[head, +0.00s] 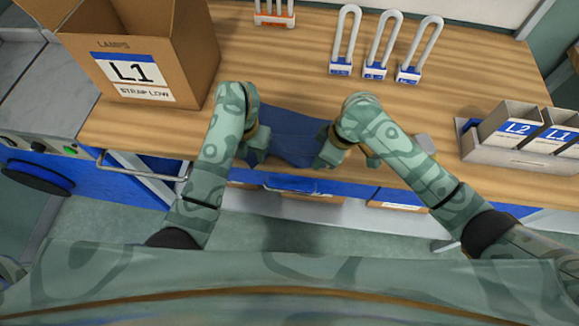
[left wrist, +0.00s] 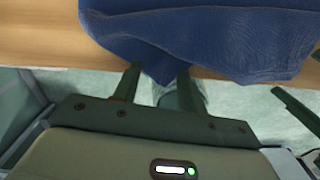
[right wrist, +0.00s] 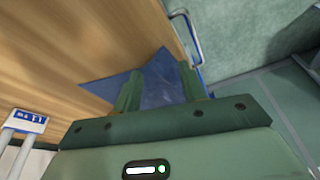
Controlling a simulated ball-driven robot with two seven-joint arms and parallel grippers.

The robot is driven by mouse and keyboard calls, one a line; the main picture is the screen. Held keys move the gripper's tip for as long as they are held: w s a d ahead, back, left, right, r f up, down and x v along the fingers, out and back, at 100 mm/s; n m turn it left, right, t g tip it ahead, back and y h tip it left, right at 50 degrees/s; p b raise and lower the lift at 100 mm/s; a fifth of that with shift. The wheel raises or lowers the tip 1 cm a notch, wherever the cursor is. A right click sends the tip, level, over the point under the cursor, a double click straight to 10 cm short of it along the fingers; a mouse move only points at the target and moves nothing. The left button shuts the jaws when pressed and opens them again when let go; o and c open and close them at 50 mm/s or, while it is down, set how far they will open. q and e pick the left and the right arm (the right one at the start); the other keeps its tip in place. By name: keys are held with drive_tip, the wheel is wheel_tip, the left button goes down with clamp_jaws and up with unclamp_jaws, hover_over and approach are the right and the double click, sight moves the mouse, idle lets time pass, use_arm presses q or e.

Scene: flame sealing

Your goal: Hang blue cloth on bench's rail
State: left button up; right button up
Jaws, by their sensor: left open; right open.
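The blue cloth (head: 290,135) lies crumpled on the bench top at its front edge, between my two grippers. A corner hangs over the edge in the left wrist view (left wrist: 200,35). My left gripper (head: 252,156) is open at the cloth's left side, with a fold of cloth near its fingertips. My right gripper (head: 326,157) is open at the cloth's right side; cloth (right wrist: 158,85) shows between its fingers in the right wrist view. I cannot tell whether either touches it. The metal rail (head: 143,174) runs along the bench's front at the left, bare where it shows.
A cardboard box (head: 150,50) marked L1 stands at the back left of the wooden bench (head: 270,80). Several looped lamps (head: 384,45) stand at the back. A grey bin rack (head: 515,150) sits at the right. Blue drawers lie below the bench top.

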use_arm(q)
drive_tip(key=shift+f, duration=0.1)
use_arm(e)
drive_tip(key=shift+f, duration=0.15)
drive_tip(key=shift+f, duration=0.3)
use_arm(q)
drive_tip(key=shift+c, duration=0.6)
use_arm(e)
drive_tip(key=shift+c, duration=0.6)
use_arm(q)
clamp_jaws()
use_arm(e)
clamp_jaws()
